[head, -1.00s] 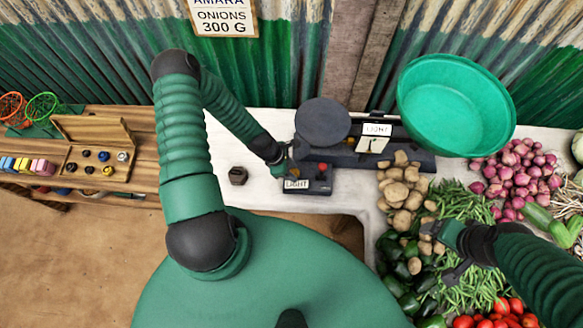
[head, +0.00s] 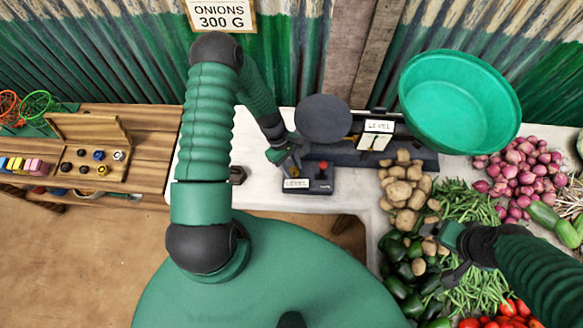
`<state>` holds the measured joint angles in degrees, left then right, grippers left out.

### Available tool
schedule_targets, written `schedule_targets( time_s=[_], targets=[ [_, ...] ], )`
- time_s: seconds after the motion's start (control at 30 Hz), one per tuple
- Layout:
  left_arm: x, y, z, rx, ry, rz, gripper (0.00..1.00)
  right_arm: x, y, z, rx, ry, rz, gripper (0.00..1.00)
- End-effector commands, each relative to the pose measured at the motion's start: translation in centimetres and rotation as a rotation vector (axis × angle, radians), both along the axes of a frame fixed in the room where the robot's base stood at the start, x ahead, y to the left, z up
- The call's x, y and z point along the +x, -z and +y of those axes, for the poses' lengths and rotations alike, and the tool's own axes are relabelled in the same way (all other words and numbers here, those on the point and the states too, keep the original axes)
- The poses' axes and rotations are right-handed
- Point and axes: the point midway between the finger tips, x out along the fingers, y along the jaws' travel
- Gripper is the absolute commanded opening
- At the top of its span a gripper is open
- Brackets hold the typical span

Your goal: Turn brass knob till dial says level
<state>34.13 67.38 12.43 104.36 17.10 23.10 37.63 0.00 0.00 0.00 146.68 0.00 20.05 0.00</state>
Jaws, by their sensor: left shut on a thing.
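The brass knob (head: 291,173) is on a small dark control box (head: 321,187) in front of the scale, mostly hidden by my left gripper. My left gripper (head: 289,168) comes down from above and is shut on the knob. The box label (head: 296,183) reads LEVEL. The dial card (head: 379,126) on the dark balance (head: 400,155) also reads LEVEL. The balance's round black pan (head: 323,119) stands to the left of that card.
A red button (head: 323,165) sits on the box close to my left gripper. A dark hex weight (head: 237,175) is on the white counter to the left. A green basin (head: 455,103) stands at right. Potatoes (head: 405,190) lie close to the balance.

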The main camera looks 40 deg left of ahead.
Motion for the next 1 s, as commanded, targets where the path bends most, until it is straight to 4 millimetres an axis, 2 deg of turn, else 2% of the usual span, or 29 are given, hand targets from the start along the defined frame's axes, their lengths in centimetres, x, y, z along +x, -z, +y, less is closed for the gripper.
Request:
schedule_targets(
  time_s=[0.03, 0.6, 0.63, 0.77, 1.0],
  targets=[
    [0.43, -0.08, -0.08, 0.002, 0.013, -0.009, 0.0, 0.0, 0.1, 0.0, 0.0, 0.0, 0.0, 0.84],
    [0.35, -0.11, -0.05, 0.001, 0.041, -0.006, 0.0, 0.0, 0.18, 0.0, 0.0, 0.0, 0.0, 0.84],
    [0.35, -0.11, -0.05, 0.001, 0.041, -0.006, 0.38, 0.0, 0.18, 0.0, 0.0, 0.0, 0.0, 0.84],
    [0.25, -0.07, -0.03, 0.0, 0.042, -0.004, 0.55, 0.0, 0.18, 0.0, 0.0, 0.0, 0.0, 0.84],
    [0.07, -0.03, 0.03, 0.0, 0.041, -0.002, 0.55, -0.01, 0.2, 0.0, 0.0, 0.0, 0.0, 0.84]
  ],
)
